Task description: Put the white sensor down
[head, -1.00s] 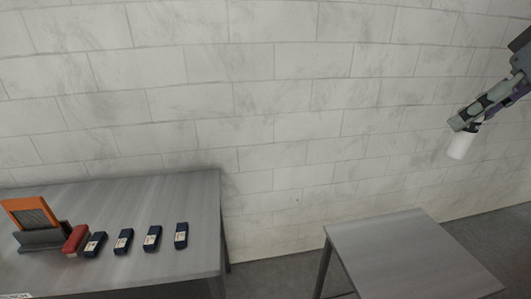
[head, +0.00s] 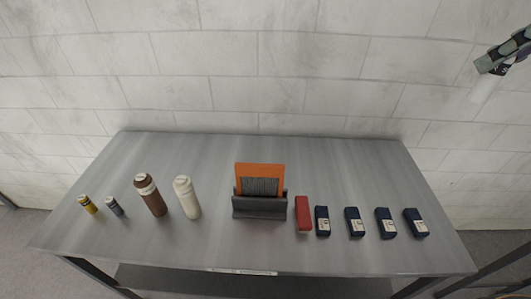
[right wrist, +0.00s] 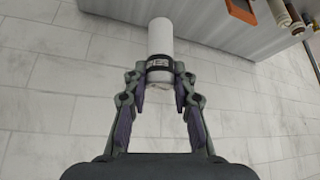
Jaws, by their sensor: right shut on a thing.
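The white sensor (right wrist: 160,38) is a white cylinder with a dark labelled band. My right gripper (right wrist: 161,82) is shut on it around the band end, and its plain white end points away from the gripper. The grey table (head: 330,160) fills the middle of the head view. My left gripper is not in view.
The table holds a yellow piece (head: 88,204), a small grey cylinder (head: 115,207), a brown bottle (head: 151,195), a white bottle (head: 187,197), an orange panel (head: 259,170) in a dark stand (head: 259,207), a red block (head: 303,214) and several dark blue boxes (head: 355,222). The table's back strip is clear.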

